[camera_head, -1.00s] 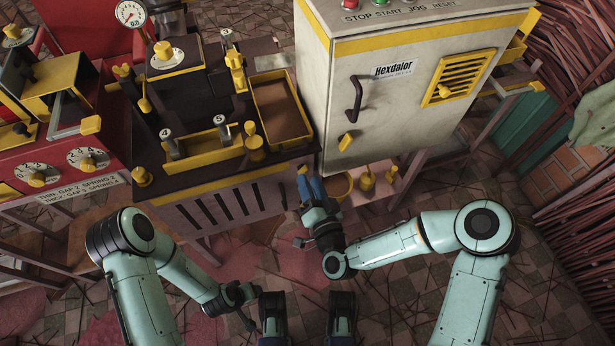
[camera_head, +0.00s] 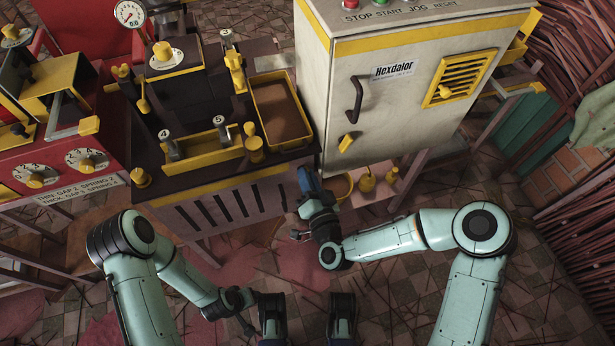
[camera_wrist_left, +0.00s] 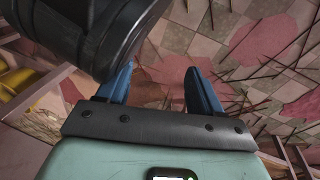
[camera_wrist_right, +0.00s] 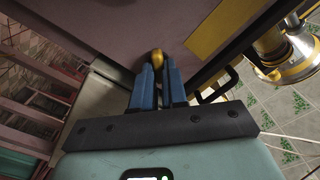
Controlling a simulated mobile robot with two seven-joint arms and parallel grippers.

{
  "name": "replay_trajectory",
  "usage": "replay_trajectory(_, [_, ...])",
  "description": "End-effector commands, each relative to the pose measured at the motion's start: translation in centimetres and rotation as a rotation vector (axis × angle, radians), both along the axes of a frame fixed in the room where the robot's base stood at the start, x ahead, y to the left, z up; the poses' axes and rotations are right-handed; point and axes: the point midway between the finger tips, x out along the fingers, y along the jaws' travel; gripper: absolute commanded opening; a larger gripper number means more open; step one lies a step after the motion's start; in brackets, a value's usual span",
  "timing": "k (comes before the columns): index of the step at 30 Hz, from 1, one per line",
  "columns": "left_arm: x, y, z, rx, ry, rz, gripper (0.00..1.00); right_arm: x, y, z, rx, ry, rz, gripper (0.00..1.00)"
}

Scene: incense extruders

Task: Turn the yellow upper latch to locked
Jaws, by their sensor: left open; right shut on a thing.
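A small yellow latch (camera_head: 347,142) sits low on the pale cabinet door, below the dark handle. My right gripper (camera_head: 303,171) is at the right front edge of the dark bench, left of and below the cabinet's lower latch. In the right wrist view its blue fingers (camera_wrist_right: 158,74) are shut on a small rounded gold-yellow knob (camera_wrist_right: 157,58). What the knob belongs to is mostly hidden. My left gripper (camera_wrist_left: 155,75) is open and empty, low over the floor.
The dark bench (camera_head: 225,205) with yellow fittings stands left of the cabinet (camera_head: 400,110). A yellow-rimmed tray (camera_head: 290,82) is on the bench. Yellow pieces (camera_head: 367,183) stand on a low shelf under the cabinet.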

Motion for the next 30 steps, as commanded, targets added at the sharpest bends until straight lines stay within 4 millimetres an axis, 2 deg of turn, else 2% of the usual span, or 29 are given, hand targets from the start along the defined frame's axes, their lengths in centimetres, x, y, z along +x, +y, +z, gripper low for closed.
replay_trajectory(8, [0.5,-0.1,0.5,0.001,-0.018,-0.001,0.66,0.0,0.0,0.0,0.12,0.039,0.0,0.0])
replay_trajectory(30, [2.5,-0.4,2.3,0.004,-0.086,-0.005,0.66,0.0,-0.2,-0.3,0.693,0.225,0.0,0.0])
